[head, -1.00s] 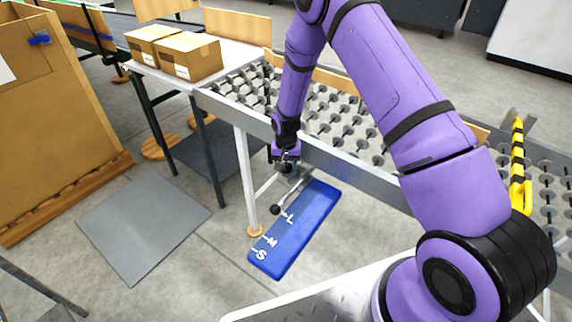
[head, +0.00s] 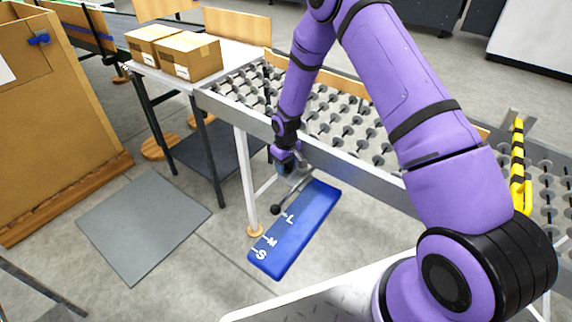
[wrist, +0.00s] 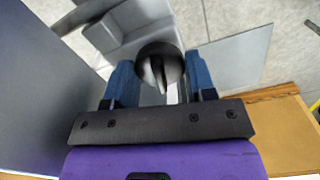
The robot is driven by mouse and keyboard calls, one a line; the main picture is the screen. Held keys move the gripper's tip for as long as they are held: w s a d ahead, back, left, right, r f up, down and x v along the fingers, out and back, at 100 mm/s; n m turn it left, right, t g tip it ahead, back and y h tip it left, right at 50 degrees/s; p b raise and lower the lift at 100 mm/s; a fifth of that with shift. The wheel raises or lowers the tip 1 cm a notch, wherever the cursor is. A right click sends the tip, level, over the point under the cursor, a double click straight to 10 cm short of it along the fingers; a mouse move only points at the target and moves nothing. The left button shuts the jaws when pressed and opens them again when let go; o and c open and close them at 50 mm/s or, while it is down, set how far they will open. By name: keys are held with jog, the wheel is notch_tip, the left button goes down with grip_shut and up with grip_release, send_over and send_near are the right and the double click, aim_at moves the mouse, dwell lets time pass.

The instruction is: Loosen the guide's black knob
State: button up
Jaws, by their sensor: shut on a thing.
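The guide's black knob (wrist: 158,60) is round and dark, and in the wrist view it sits between the two blue fingers of my gripper (wrist: 161,78). The gripper is shut on it. In the head view my gripper (head: 286,166) is at the front rail of the roller table, above the blue scale, and it hides the knob there. A grey lever with a black ball end (head: 275,209) reaches down over the blue scale plate (head: 295,232), which is marked S, M and L. The ball is near the L.
The roller table's metal rail (head: 350,166) runs just behind my gripper. Two cardboard boxes (head: 188,56) stand on the table at the left. A grey mat (head: 143,225) lies on open floor. A yellow-and-black handle (head: 518,165) stands at the right.

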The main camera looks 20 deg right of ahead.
aim_at(286, 164)
dwell(0.4)
jog(key=o, duration=0.9)
notch_tip(286, 164, up, 11)
jog(key=shift+f, duration=0.1)
dwell(0.4)
